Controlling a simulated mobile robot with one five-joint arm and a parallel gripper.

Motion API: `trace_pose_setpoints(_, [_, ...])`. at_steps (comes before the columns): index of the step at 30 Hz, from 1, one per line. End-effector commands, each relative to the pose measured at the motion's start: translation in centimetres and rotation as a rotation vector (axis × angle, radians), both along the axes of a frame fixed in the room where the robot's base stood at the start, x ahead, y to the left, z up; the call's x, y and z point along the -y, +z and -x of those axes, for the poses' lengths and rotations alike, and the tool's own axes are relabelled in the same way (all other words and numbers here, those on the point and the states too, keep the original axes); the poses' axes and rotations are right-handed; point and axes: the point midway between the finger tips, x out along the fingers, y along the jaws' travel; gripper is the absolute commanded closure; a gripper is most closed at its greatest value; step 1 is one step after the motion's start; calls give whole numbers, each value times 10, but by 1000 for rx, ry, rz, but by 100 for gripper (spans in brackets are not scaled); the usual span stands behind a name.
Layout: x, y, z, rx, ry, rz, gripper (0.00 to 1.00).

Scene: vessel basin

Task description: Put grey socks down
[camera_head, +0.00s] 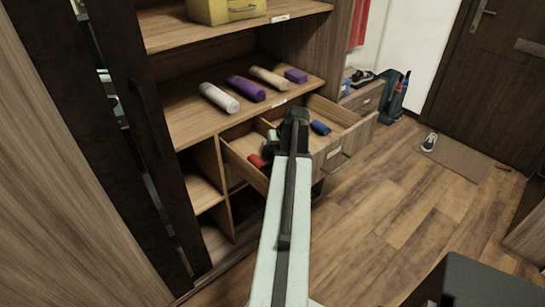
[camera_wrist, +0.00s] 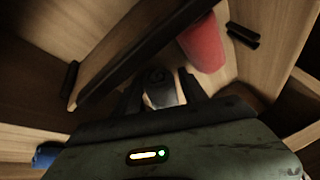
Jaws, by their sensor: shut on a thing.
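My gripper (camera_wrist: 160,84) is shut on the grey socks (camera_wrist: 163,94), a small grey bundle between its fingers in the wrist view. In the head view my gripper (camera_head: 272,141) is over the open drawers, near the wall between them, and my arm hides part of this area. Red socks (camera_head: 257,161) lie in the left open drawer (camera_head: 238,151); they also show close to the fingers in the wrist view (camera_wrist: 203,42). Blue socks (camera_head: 320,128) lie in the right open drawer (camera_head: 352,113). I cannot tell whether the grey socks touch a drawer floor.
A shelf (camera_head: 190,121) above the drawers holds a white roll (camera_head: 219,97), purple roll (camera_head: 246,88), beige roll (camera_head: 269,78) and purple box (camera_head: 296,75). A yellow box (camera_head: 228,10) sits higher. A dark door frame (camera_head: 140,100) stands at left. Floor at right is mostly clear.

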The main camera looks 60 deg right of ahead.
Motion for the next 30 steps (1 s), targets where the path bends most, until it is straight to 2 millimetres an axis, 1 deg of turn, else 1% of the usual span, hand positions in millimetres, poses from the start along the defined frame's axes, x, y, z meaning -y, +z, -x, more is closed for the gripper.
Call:
trace_pose_setpoints(2, [0, 1, 0, 0, 0, 0, 88])
trace_pose_setpoints(6, [0, -4, 0, 0, 0, 0, 88])
trace_pose_setpoints(7, [0, -3, 0, 0, 0, 0, 41])
trace_pose_setpoints(16, [0, -2, -1, 0, 1, 0, 41])
trace_pose_setpoints(20, [0, 4, -1, 0, 1, 0, 41])
trace_pose_setpoints(23, [-2, 16, 4, 0, 0, 0, 41])
trace_pose_setpoints(26, [-4, 34, 11, 0, 0, 0, 41])
trace_pose_setpoints(30, [-7, 65, 25, 1, 0, -1, 41])
